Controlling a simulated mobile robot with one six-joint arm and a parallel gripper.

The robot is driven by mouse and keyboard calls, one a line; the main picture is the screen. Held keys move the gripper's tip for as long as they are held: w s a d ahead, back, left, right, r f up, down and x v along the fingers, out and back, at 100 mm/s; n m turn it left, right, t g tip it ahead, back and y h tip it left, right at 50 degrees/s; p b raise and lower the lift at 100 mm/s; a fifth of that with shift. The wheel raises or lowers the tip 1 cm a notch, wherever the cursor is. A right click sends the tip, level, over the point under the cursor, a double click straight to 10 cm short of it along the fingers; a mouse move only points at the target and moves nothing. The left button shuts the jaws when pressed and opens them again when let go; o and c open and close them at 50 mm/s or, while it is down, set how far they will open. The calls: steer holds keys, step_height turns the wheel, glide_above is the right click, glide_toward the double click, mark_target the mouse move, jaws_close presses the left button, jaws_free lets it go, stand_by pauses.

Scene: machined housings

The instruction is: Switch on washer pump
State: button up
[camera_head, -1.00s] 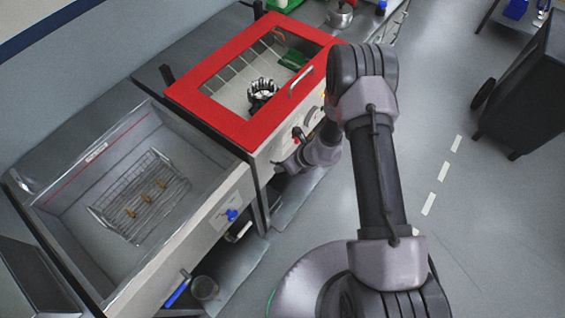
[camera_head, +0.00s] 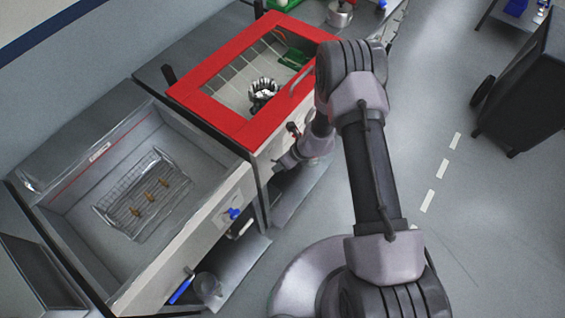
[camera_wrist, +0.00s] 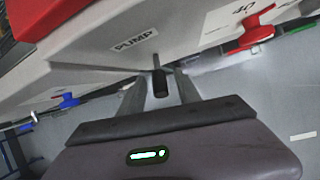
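The washer is a pale cabinet with a red-framed glass lid (camera_head: 235,122). Its front panel bears a PUMP label (camera_wrist: 135,41) in the wrist view. A short black switch lever (camera_wrist: 160,82) sticks out of the panel just right of and below that label. My gripper (camera_wrist: 157,80) is open, with one finger on each side of the lever. I see gaps between the fingers and the lever; whether they touch cannot be told. In the head view my wrist (camera_head: 314,140) is close to the washer's front, and my arm hides the switch.
A red-handled valve (camera_wrist: 256,31) lies to the right of the switch, and a blue one (camera_wrist: 68,101) to the left. An open sink (camera_head: 220,222) with a wire basket (camera_head: 103,212) of brass parts stands left of the washer. The floor to the right is clear up to a dark cart (camera_head: 525,105).

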steer(key=p+v, duration=0.3)
steer(key=v, duration=1.4)
steer(key=shift+r+p, duration=0.25)
steer(key=shift+p, duration=0.15)
steer(key=s+a+r+n+t+b, duration=0.1)
steer(key=s+r+n+b, duration=0.1)
steer(key=r+n+b, duration=0.4)
steer(key=s+a+r+n+b, duration=0.1)
steer(key=a+r+n+b, duration=0.1)
steer(key=r+n+b, duration=0.4)
steer(key=s+d+r+n+t+h+b, duration=0.1)
steer(key=s+d+r+n+b, duration=0.1)
steer(key=s+n, duration=0.3)
steer(key=s+d+r+n+t+h+b, duration=0.1)
steer(key=s+n+b, duration=0.4)
steer(key=s, duration=0.6)
steer(key=shift+s+d+r+n+t+h, duration=0.3)
steer(key=shift+d+r+n+h, duration=0.15)
steer(key=shift+d, duration=0.65)
